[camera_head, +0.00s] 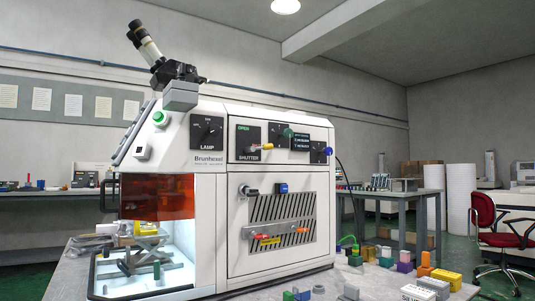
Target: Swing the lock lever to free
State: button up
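A white bench machine (206,220) stands on a grey table in the middle of the camera_head view. I cannot tell for sure which of its controls is the lock lever. A grey round-ended lever (249,190) points right on the slotted side panel. A shutter lever with an orange-yellow tip (265,147) points right beside a green OPEN sign. A rail below carries an orange handle (259,237) and a red-orange handle (301,230). Other knobs are blue (327,151) and green (288,133). The panel lettering is mostly too small to read. My gripper is not in view.
The machine's lit chamber (160,262) sits behind a raised orange window (157,197). Several coloured blocks (385,257) and a yellow box (447,278) crowd the table at right. A red chair (497,228) stands on the open floor further right.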

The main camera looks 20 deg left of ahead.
aim_at(158, 270)
jog(key=u, duration=1.6)
